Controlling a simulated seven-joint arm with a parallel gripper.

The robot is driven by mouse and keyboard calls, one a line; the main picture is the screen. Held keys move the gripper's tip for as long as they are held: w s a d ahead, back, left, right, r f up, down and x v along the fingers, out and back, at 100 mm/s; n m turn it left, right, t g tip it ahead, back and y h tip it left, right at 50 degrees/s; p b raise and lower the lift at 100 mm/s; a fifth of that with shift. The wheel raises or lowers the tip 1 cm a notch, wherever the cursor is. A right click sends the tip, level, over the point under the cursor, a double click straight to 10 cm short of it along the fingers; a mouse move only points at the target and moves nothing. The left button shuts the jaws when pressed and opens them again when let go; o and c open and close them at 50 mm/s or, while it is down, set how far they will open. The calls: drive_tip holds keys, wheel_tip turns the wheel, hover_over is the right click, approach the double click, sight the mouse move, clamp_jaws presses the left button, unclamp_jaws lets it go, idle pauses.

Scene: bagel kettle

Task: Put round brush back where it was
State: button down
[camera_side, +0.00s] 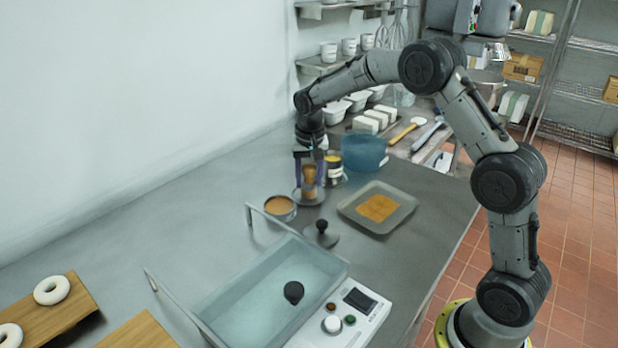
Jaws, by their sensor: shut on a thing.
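The round brush (309,174), with a tan-brown body, is upright between the fingers of my gripper (309,165). My gripper points straight down and is shut on the brush. The brush's lower end is over a small round grey dish (309,197) on the counter. I cannot tell whether the brush touches the dish, as the gap is too small to see.
A grey tray (400,214), a black-knobbed lid (321,236) and a water-filled kettle (262,291) are nearer.

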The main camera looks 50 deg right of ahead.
sight(310, 187)
drive_tip(key=shift+f, duration=0.15)
drive_tip(key=shift+c, duration=1.6)
unclamp_jaws()
wheel_tip(310, 187, up, 12)
drive_tip(key=s+a, duration=0.1)
drive_tip(key=s+a+r+n+t, duration=0.1)
drive_tip(key=s+a+r+n, duration=0.25)
drive_tip(key=s+r, duration=0.45)
drive_tip(key=s+a+f+n+t, duration=0.1)
drive_tip(key=s+a+f+n, duration=0.1)
drive_tip(key=s, duration=1)
drive_tip(key=s+a+f+n+t+y, duration=0.1)
drive_tip(key=s+a+f+n+t, duration=0.1)
drive_tip(key=s, duration=1)
wheel_tip(310, 187, down, 3)
drive_tip(key=shift+a+r+n, duration=0.15)
drive_tip(key=shift+a+n, duration=0.6)
drive_tip(key=shift+a, duration=0.25)
